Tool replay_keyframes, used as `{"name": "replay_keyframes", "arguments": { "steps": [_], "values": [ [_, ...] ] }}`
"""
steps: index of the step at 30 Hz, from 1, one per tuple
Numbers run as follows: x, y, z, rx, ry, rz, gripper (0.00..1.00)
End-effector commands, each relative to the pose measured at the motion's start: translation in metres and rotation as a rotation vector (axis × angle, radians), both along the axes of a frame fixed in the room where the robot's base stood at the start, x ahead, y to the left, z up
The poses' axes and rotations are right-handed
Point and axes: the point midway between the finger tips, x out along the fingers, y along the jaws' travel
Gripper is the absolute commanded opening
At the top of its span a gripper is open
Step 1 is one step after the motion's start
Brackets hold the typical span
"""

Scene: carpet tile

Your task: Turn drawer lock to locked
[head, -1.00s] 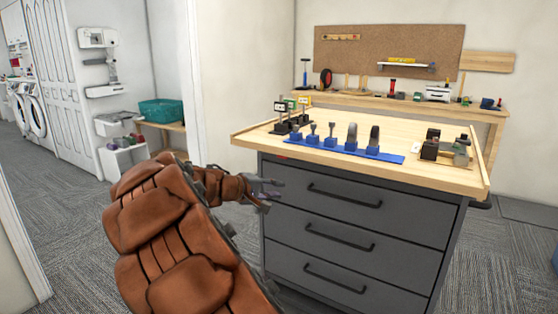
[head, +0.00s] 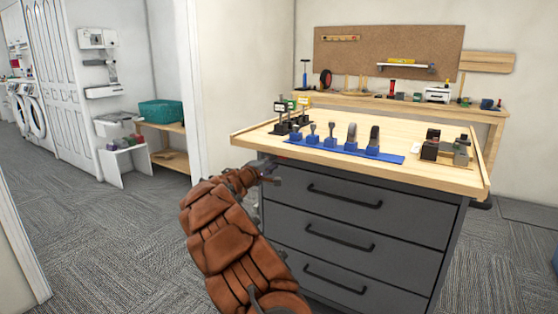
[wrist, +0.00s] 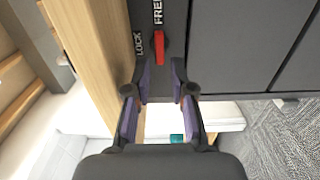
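The drawer lock is a small red knob (wrist: 163,47) on the dark front of the cabinet (wrist: 225,45) in the wrist view. Its long side lines up with the FREE label (wrist: 158,10); the LOCK label (wrist: 139,43) is to its left. My gripper (wrist: 160,78) is open and empty, its purple-padded fingers spread just short of the knob, which lies ahead of the gap. In the head view my gripper (head: 268,172) is at the cabinet's upper left corner, below the wooden top. A bit of red there (head: 283,157) is too small to read.
The cabinet has three drawers with black handles (head: 344,196), all closed. The wooden top (head: 440,178) overhangs close above my gripper and carries a blue mat (head: 395,159) with several tools. Open carpet (head: 110,240) lies to the left.

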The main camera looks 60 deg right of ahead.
Motion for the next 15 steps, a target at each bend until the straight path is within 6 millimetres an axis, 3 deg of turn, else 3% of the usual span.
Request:
{"name": "replay_keyframes", "arguments": {
  "steps": [6,15],
  "values": [
    [0.001,-0.028,0.0,0.001,-0.004,-0.001,0.23],
    [0.003,-0.048,0.0,0.001,-0.003,0.001,0.23]
  ]
}}
